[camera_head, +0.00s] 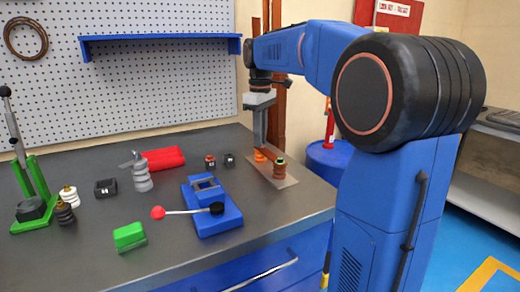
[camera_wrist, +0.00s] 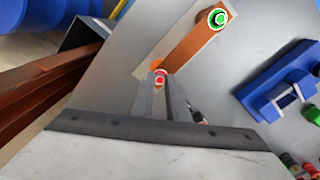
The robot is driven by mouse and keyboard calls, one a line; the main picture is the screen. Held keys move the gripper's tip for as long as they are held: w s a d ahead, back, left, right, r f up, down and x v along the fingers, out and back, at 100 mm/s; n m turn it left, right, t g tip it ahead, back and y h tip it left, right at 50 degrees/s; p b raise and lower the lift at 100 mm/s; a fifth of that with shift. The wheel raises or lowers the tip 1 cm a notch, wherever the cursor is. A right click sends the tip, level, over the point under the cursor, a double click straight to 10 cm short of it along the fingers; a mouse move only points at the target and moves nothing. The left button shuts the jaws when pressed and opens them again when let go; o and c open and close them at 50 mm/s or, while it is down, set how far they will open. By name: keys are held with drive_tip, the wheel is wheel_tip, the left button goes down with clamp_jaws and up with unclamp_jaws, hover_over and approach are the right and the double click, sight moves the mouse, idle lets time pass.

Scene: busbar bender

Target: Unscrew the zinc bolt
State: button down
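A copper busbar (camera_wrist: 195,43) lies between two bolted ends over a grey plate. One bolt with a red ring (camera_wrist: 160,77) shows between my fingertips in the wrist view. The other bolt, with a green ring and pale centre (camera_wrist: 218,18), is at the far end, clear of my gripper. Its post (camera_head: 279,170) stands nearer the front in the head view. I cannot tell which bolt is zinc. My gripper (camera_head: 260,145) points down over the rear post (camera_head: 260,156). Its fingers (camera_wrist: 161,88) are close together around the red-ringed bolt. Whether they grip it is unclear.
A blue bender (camera_head: 214,219) with a red-knobbed lever stands left of the busbar. A blue drum (camera_head: 326,160) stands beyond the table's right edge.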

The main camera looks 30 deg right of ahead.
drive_tip(key=shift+n, duration=2.9)
drive_tip(key=n, duration=0.5)
drive_tip(key=shift+n, duration=0.4)
drive_tip(key=n, duration=0.5)
drive_tip(key=shift+n, duration=0.3)
drive_tip(key=n, duration=0.5)
drive_tip(key=shift+n, duration=0.4)
